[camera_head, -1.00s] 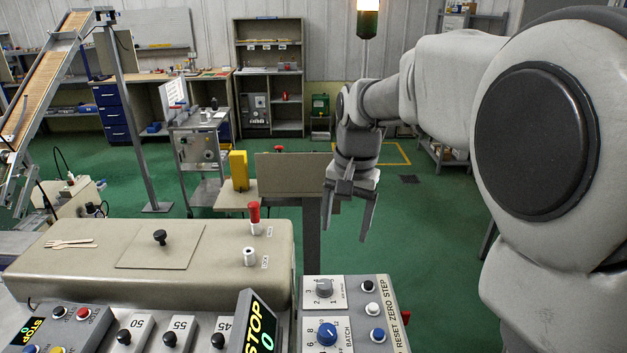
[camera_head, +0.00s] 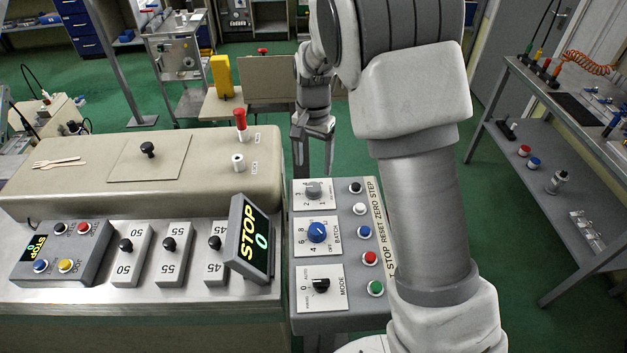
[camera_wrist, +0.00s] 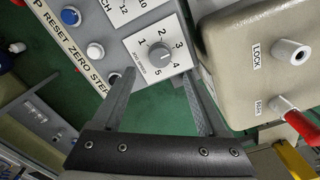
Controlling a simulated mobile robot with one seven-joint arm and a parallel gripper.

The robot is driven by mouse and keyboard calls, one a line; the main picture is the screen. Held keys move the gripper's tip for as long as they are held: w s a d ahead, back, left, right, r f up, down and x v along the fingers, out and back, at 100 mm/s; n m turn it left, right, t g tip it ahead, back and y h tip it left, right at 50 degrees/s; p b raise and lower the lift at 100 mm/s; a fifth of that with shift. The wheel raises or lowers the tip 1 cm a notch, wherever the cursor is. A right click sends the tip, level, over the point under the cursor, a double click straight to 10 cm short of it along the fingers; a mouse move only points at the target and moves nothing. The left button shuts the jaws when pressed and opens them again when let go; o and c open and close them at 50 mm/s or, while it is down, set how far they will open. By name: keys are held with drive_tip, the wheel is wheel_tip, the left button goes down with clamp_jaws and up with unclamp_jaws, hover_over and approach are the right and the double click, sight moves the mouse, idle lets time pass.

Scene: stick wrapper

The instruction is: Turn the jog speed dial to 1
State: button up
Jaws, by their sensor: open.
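The jog speed dial (camera_head: 313,190) is a grey knob on a white plate at the far end of the grey control panel. My gripper (camera_head: 314,168) is open and empty, fingers pointing down, near the panel's far edge. In the wrist view my gripper (camera_wrist: 159,78) has its two fingers apart, with the dial ahead of the gap between them. I see no contact with the dial.
The blue batch dial (camera_head: 317,232) and black mode switch (camera_head: 321,285) sit nearer on the same panel. Several push buttons line its right side. A tilted STOP display (camera_head: 249,240) stands left. A beige housing with a red-handled lever (camera_head: 240,123) lies beyond it.

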sight(313, 186)
wheel_tip(313, 186, down, 8)
drive_tip(key=shift+r+p, duration=0.15)
drive_tip(key=shift+p, duration=0.2)
clamp_jaws()
